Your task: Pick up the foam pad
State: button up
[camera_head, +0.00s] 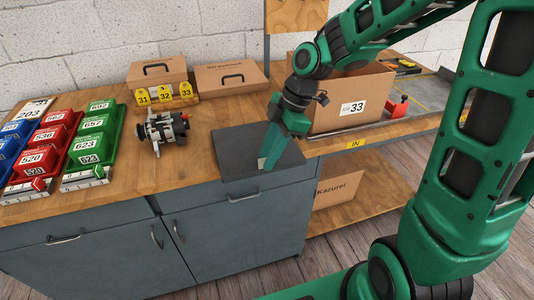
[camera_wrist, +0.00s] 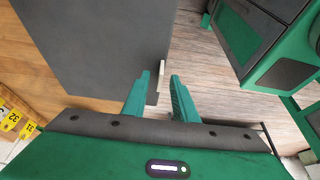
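The foam pad looks to be the dark grey square slab (camera_head: 232,150) lying flat at the right end of the wooden bench top. It fills the upper left of the wrist view (camera_wrist: 95,40). My gripper (camera_head: 271,158) points down at the pad's right part, near its front edge. In the wrist view my gripper (camera_wrist: 164,82) has its two fingers apart, with the left finger over the pad's edge and the right finger against the floor behind. A small pale piece (camera_wrist: 161,74) shows between the fingertips at the pad's edge. I cannot tell whether either finger touches the pad.
An open cardboard box marked 33 (camera_head: 345,118) stands close right of my gripper. An alternator (camera_head: 163,130) sits left of the pad. Yellow number tags (camera_head: 165,95), closed cartons (camera_head: 230,76) and red (camera_head: 46,145) and green bins (camera_head: 92,137) stand further left and back.

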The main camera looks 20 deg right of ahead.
jog(key=v, duration=1)
jog(key=shift+r, duration=0.15)
jog(key=shift+o, duration=0.2)
jog(key=shift+d, duration=0.2)
